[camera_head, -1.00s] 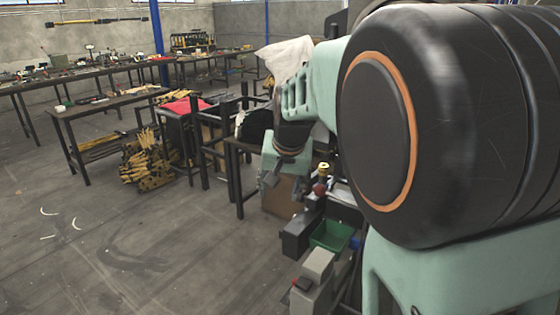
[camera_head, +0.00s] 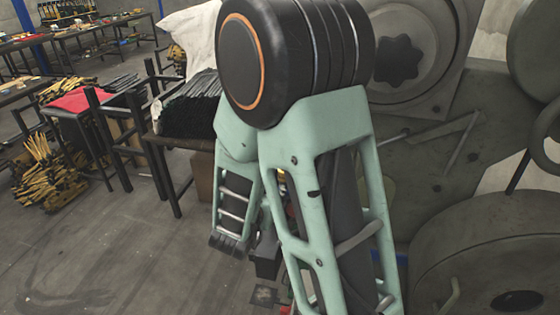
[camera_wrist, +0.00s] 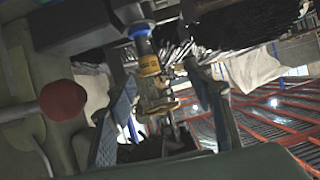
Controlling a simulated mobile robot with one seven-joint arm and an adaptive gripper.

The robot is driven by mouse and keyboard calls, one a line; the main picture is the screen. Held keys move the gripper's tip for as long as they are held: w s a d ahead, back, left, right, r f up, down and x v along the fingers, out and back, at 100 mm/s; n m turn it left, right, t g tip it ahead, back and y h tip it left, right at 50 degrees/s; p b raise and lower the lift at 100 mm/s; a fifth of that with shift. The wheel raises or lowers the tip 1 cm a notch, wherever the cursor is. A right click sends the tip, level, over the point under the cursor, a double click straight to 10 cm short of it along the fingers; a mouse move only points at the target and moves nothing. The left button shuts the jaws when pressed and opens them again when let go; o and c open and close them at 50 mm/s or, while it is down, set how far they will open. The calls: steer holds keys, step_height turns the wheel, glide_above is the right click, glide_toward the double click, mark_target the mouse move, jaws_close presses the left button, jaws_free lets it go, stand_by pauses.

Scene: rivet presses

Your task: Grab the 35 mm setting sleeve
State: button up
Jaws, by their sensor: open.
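In the wrist view a yellow, brass-coloured sleeve-like piece (camera_wrist: 152,84) with dark markings and a wider flanged end stands near the middle. I take it for the setting sleeve; its size cannot be read. A blue-and-white ring shows at its upper end. My gripper (camera_wrist: 158,76) is open, with one finger to the left of the piece and one to the right. Gaps show between the piece and the fingers, but I cannot tell how deep it sits between them. In the head view my arm hides the gripper and nearly all of the piece.
A red ball knob (camera_wrist: 62,97) is left of my gripper in the wrist view. Black bristle-like material (camera_wrist: 225,25) lies at upper right. In the head view large grey press parts (camera_head: 440,150) fill the right side. A table with dark strips (camera_head: 190,105) stands left of my arm.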

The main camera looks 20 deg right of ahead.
steer(key=shift+h, duration=0.7)
steer(key=shift+s+d+p+x, duration=0.15)
steer(key=shift+d+p+x, duration=0.1)
steer(key=shift+x, duration=1.55)
steer(key=shift+s+d+p+x, duration=0.15)
steer(key=shift+d+p+x, duration=0.1)
steer(key=shift+x, duration=1.5)
steer(key=shift+s+d+p+x, duration=0.15)
steer(key=shift+d+x, duration=0.1)
steer(key=shift+x, duration=1.55)
steer(key=shift+r, duration=0.2)
jaws_close()
